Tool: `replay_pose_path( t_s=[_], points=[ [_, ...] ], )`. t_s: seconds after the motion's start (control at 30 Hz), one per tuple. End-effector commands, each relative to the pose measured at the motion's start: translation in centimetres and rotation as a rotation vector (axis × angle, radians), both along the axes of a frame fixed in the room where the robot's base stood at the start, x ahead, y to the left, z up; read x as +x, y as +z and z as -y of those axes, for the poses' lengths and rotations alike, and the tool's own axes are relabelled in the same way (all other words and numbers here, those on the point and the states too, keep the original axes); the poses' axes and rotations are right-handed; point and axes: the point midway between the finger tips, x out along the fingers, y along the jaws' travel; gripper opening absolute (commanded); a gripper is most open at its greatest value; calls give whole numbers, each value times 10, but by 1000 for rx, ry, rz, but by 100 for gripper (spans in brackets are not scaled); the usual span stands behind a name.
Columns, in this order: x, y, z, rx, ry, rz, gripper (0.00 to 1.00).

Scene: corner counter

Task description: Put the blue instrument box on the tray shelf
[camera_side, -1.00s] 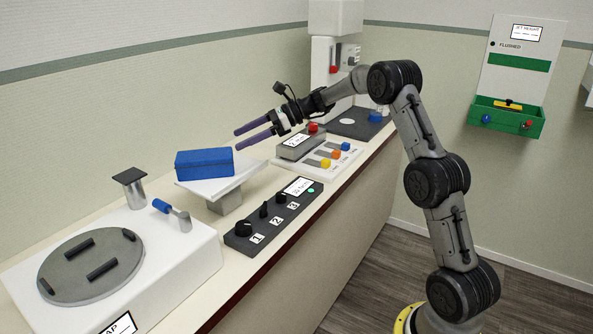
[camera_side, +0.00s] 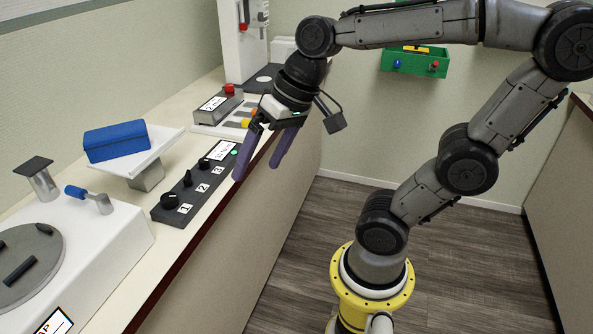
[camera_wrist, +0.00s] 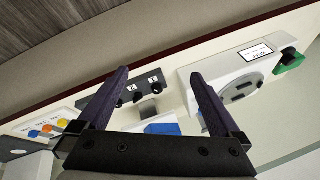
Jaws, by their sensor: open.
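The blue instrument box (camera_side: 117,141) rests on a white plate on a short grey post (camera_side: 147,178), which looks like the tray shelf. The box lies towards the plate's left side, and bare plate (camera_side: 158,149) shows on its right. My gripper (camera_side: 257,172) is open and empty, to the right of the box and clear of it, with its purple fingers pointing down near the counter's front edge. In the wrist view, part of the box (camera_wrist: 162,129) shows between the open fingers (camera_wrist: 160,74), some way beyond them.
A dark panel with several knobs (camera_side: 195,184) lies on the counter between the plate and my gripper. A white machine with a round grey disc (camera_side: 25,262) and a blue-handled lever (camera_side: 90,198) stands at the left. A grey box with a red button (camera_side: 217,104) stands behind.

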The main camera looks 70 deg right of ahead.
Motion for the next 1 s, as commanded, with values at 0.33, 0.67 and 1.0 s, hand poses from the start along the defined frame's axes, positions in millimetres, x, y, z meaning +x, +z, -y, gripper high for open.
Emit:
replay_pose_path(
  t_s=[0.33,0.67,1.0],
  points=[
    [-57,-26,18,-312,321,110,100],
    [-57,-26,19,-319,326,111,100],
    [-57,-26,19,-318,325,111,100]
  ],
)
